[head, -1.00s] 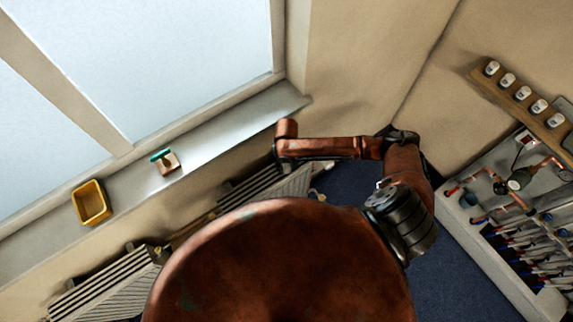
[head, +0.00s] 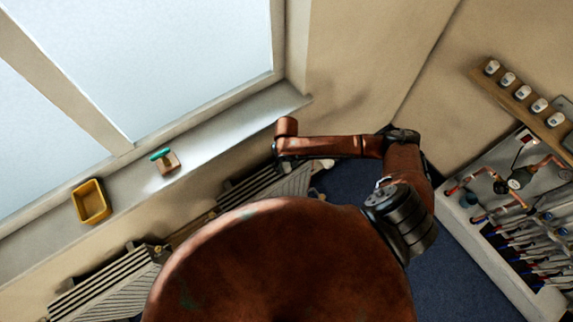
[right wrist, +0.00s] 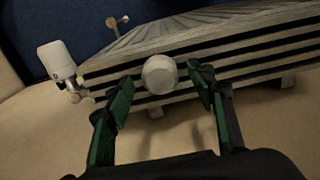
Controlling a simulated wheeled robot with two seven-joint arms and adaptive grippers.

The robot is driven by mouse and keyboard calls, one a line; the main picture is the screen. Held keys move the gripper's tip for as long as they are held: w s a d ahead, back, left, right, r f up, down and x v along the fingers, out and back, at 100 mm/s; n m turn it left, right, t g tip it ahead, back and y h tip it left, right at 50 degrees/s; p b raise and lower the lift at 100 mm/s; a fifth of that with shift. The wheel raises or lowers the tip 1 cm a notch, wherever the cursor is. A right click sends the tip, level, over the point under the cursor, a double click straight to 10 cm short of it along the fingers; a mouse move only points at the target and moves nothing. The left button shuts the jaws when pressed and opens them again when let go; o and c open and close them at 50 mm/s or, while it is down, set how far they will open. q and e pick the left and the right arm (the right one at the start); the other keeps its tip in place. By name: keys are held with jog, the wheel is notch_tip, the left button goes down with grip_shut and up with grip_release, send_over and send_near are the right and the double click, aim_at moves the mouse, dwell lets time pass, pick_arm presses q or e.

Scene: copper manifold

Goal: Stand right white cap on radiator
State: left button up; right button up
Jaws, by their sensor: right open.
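The white cap (right wrist: 160,74) shows as a round pale disc at the near edge of the radiator (right wrist: 250,45) in the right wrist view. My right gripper (right wrist: 162,80) is open, with one green-faced finger on each side of the cap and a gap on both sides. Whether the cap rests on the radiator's top is hard to tell. In the head view the radiator (head: 265,188) lies below the window sill, partly hidden by my arm and body. The cap is hidden there. My left gripper is not in view.
A white valve head (right wrist: 57,62) stands at the radiator's left end in the right wrist view. The sill (head: 225,138) holds a yellow tray (head: 104,201) and a green-handled block (head: 165,160). A second radiator (head: 95,290) is at lower left. A shelf (head: 518,103) of white caps and a manifold cabinet (head: 470,235) are right.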

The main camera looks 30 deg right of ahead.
aim_at(286, 166)
notch_tip(286, 166, up, 12)
jog(key=shift+f+b, duration=0.25)
jog(key=shift+b, duration=0.1)
